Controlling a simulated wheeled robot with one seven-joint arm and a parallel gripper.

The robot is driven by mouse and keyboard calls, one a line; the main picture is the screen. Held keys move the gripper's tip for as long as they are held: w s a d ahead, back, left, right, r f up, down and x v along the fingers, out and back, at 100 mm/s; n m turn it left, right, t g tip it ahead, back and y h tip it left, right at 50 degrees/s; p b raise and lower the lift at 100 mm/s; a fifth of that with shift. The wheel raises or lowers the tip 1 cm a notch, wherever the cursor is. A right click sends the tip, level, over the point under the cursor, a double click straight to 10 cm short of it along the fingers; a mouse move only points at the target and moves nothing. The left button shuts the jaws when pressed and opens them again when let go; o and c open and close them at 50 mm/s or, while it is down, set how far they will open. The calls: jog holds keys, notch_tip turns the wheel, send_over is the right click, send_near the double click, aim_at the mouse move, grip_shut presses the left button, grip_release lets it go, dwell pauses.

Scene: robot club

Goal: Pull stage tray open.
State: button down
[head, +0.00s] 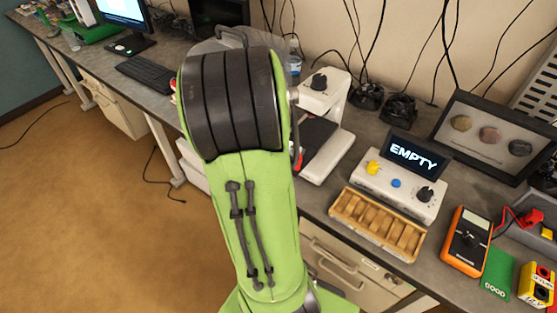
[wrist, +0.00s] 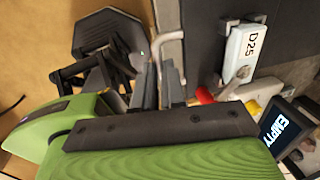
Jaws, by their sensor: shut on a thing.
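The stage tray (head: 314,140) appears to be the dark flat plate on the white device (head: 324,92), partly hidden behind my green arm in the head view. In the wrist view a dark panel (wrist: 208,30) fills the upper middle, with a grey bent metal handle (wrist: 168,38) at its left edge. My gripper (wrist: 152,88) is shut on this handle, with its dark fingers at the handle's lower end. The head view hides my gripper behind the arm. How far the tray is out cannot be told.
A control box with an "EMPTY" display (head: 414,154) and a wooden slotted rack (head: 378,222) stand right of the device. An orange multimeter (head: 467,240) lies further right. A keyboard (head: 152,76) lies at left. The brown floor (head: 90,210) is mostly clear.

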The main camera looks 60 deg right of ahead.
jog(key=shift+w+a, duration=0.1)
jog(key=shift+a, duration=0.15)
jog(key=c, duration=1.5)
grip_release()
jog(key=a+r+p, duration=0.1)
jog(key=r, duration=0.4)
jog(key=r+p, duration=0.1)
jog(key=r, duration=0.4)
jog(key=a+r+p, duration=0.1)
jog(key=r, duration=0.4)
jog(key=shift+w+a+r+p, duration=0.15)
jog(key=shift+a+r+p, duration=0.15)
